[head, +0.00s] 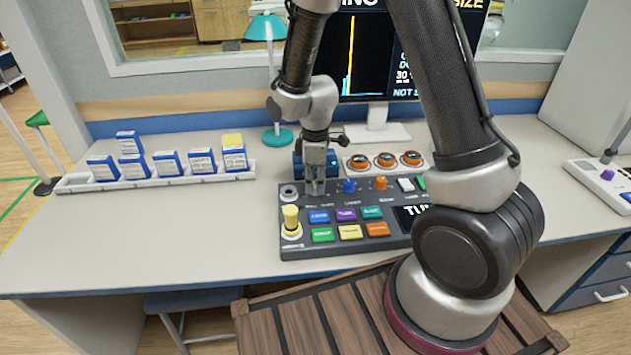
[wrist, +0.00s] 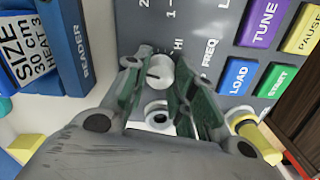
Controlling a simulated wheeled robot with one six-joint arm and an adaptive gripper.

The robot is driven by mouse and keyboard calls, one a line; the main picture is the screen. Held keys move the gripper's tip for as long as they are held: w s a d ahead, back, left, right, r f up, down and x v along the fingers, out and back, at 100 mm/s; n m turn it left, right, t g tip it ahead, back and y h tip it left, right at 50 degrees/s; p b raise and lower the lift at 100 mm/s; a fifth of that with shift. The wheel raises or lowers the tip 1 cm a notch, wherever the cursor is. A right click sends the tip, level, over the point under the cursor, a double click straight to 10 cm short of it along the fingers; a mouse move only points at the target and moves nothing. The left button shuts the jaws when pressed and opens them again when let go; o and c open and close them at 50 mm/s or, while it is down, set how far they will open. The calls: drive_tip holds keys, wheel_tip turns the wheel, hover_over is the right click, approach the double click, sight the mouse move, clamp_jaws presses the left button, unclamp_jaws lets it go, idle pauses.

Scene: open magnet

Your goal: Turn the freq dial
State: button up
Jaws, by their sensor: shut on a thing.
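The freq dial (wrist: 160,71) is a small grey knob with a dark pointer line. It shows in the wrist view beside the FREQ and HI lettering on the dark control panel (wrist: 222,14). My gripper (head: 316,190) points down over the panel's upper left part in the head view and hides the dial there. In the wrist view my gripper's green-padded fingers stand on both sides of the dial and are shut on it. The control panel (head: 287,216) also carries coloured buttons, including LOAD, TUNE and START.
A yellow-topped knob (head: 290,216) stands close to my gripper's left. A blue reader box (head: 299,167) sits just behind it, with a row of orange-topped pieces (head: 386,160) to the right. A white rack (head: 75,184) of blue boxes is further left. The front desk surface (head: 150,240) is clear.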

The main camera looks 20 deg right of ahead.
sight(315, 184)
drive_tip(key=m, duration=0.4)
drive_tip(key=shift+m, duration=2.1)
drive_tip(key=o, duration=1)
drive_tip(key=shift+o, duration=0.2)
drive_tip(key=shift+r, duration=0.1)
wheel_tip(315, 184, up, 12)
